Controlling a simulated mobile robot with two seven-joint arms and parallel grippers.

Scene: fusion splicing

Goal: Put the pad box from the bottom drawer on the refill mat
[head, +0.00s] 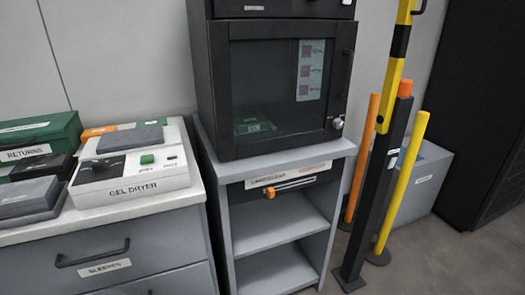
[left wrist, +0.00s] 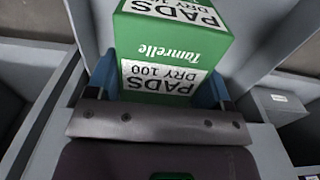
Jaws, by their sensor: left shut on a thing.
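My right gripper is in neither view. I cannot make out the refill mat in either view. In the head view, a grey drawer labelled "SLEEVES" (head: 160,252) is closed, and the drawer below it is mostly cut off.
A gel dryer (head: 135,172) stands on the counter at left, beside dark grey boxes (head: 28,197) and a green "RETURNS" box (head: 45,135). A black glass-door cabinet (head: 275,85) stands on a grey shelf unit (head: 275,225). Yellow and orange posts (head: 400,185) stand on the floor at right.

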